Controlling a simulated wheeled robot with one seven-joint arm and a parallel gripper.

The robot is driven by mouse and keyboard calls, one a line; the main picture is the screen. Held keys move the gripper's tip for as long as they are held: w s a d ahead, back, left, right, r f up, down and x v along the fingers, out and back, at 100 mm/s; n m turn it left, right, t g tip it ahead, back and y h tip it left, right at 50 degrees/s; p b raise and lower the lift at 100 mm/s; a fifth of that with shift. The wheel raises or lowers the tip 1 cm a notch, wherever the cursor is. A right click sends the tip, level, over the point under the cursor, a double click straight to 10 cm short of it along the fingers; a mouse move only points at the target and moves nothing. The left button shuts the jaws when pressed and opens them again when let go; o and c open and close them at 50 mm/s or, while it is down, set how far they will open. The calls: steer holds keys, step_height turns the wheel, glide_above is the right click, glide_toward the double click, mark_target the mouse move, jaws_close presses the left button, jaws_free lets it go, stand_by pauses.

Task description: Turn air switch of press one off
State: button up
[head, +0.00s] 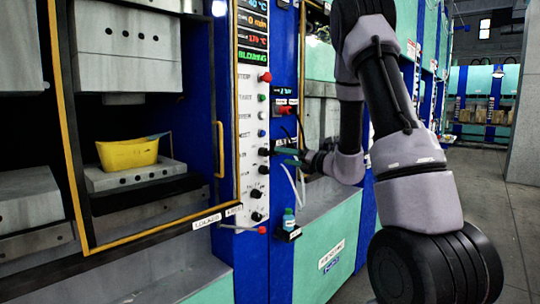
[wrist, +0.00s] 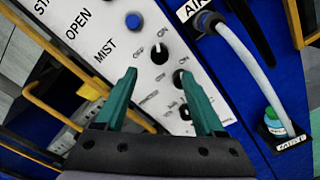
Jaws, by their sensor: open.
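The white control panel (head: 250,110) of the nearest press carries a column of buttons with black rotary knobs below, among them an upper knob (head: 264,152) and a lower knob (head: 256,193). My gripper (head: 286,156) is open and empty just in front of the upper knobs. In the wrist view, my gripper's teal fingers (wrist: 157,74) point at the panel; a black knob (wrist: 159,54) shows beyond the gap, and another knob (wrist: 181,78) is by the right fingertip, partly covered. I cannot read which knob is the air switch. Contact is not clear.
An AIR label (wrist: 192,8) and a white hose (wrist: 245,55) are right of the panel. A small bottle (head: 289,217) stands in a holder below. A yellow guard handle (head: 219,150) is left of the panel. A yellow piece (head: 128,153) lies in the press.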

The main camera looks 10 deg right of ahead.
mark_target(267, 153)
steer(key=x, duration=0.8)
steer(key=shift+w+a, duration=0.1)
steer(key=shift+a, duration=0.05)
jaws_close()
